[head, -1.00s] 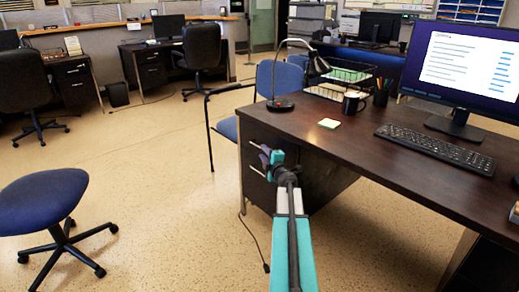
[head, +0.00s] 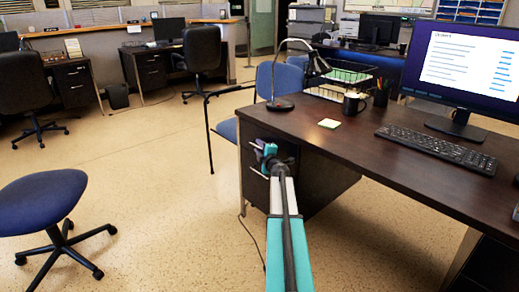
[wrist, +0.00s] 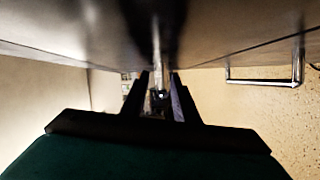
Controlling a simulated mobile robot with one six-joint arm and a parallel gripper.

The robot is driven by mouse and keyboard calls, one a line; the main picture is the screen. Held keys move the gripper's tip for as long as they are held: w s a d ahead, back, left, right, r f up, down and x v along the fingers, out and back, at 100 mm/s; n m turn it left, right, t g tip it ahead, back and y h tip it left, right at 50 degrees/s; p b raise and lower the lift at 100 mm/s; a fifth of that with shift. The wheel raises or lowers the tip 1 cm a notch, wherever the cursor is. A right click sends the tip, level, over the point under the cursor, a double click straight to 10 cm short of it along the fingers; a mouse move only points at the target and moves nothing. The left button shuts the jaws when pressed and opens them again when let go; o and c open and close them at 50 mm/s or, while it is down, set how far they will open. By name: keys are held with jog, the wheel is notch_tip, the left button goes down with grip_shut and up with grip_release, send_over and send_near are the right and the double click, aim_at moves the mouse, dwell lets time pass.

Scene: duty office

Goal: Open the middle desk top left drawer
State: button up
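The middle desk (head: 350,135) has a dark top and a stack of drawers at its left end. The top left drawer (head: 249,132) appears closed; my gripper partly covers its front and handle. The lower drawer's handle (head: 258,173) shows below my gripper (head: 267,150). In the wrist view, the dark fingers of my gripper (wrist: 159,78) are apart near the drawer front, with a shiny metal bar (wrist: 157,95), apparently the top handle, between them. Contact with the bar cannot be told. Another handle (wrist: 265,82) shows at the right of the wrist view.
A lamp (head: 280,103), mug (head: 351,104), keyboard (head: 436,148) and monitor (head: 465,68) stand on the desk. A blue chair (head: 280,80) is behind the desk's left end. A blue stool (head: 42,200) stands at the left. The floor between is clear.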

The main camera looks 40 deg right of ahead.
jog(key=shift+c, duration=0.3)
grip_shut()
dwell(1.2)
